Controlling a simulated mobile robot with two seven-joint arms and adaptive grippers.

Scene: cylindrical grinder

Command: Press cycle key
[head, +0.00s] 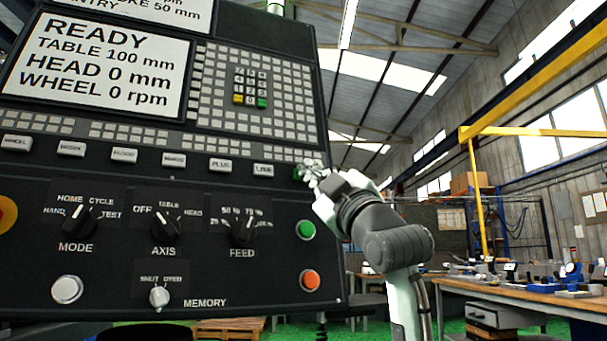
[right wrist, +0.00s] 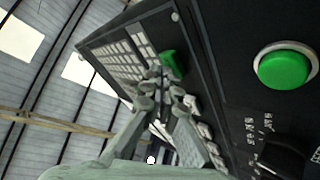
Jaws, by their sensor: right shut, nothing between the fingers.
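A green key (head: 297,173) sits at the right end of the row of pale keys on the black control panel (head: 120,270). It is partly hidden by my right gripper (head: 308,170). No label on it can be read. In the right wrist view the same green key (right wrist: 173,64) shows just beyond the closed fingertips of the right gripper (right wrist: 160,76). The fingers are shut and empty, at or very near the key; I cannot tell whether they touch it. My left gripper is not in view.
Below the key are a round green button (head: 306,230) and an orange one (head: 309,281). MODE (head: 78,219), AXIS (head: 165,227) and FEED (head: 243,231) knobs lie to the left. The screen (head: 100,65) reads READY. A wooden workbench (head: 500,290) stands at right.

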